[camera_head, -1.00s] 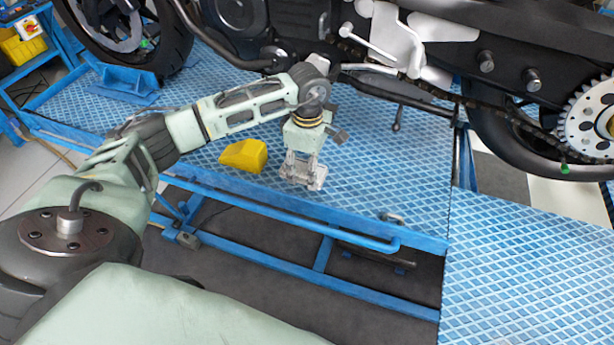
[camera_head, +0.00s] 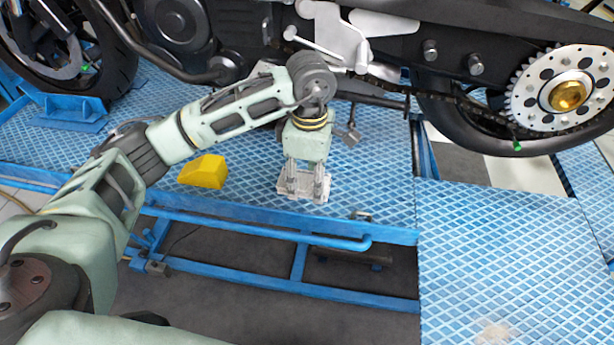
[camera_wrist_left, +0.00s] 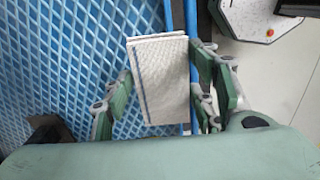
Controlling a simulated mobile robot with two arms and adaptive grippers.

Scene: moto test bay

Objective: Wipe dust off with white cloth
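My left gripper (camera_head: 303,182) points down over the blue platform near its front rail. The white cloth (camera_head: 290,190) shows at its fingertips. In the left wrist view the cloth (camera_wrist_left: 160,80) is folded, with a thin blue stripe, and lies between the two fingers of the gripper (camera_wrist_left: 165,100), which appear shut on its sides. Its exact height above the platform is hard to tell. A pale dust patch (camera_head: 495,333) lies on the lower right blue platform, at the bottom edge of the head view, well apart from the cloth. My right gripper is not in view.
A yellow block (camera_head: 204,171) sits on the platform left of the gripper. The motorcycle (camera_head: 390,60) stands behind the arm, its toothed rear sprocket (camera_head: 535,112) at right. A blue rail (camera_head: 270,229) runs along the platform front. The right platform (camera_head: 510,250) is otherwise clear.

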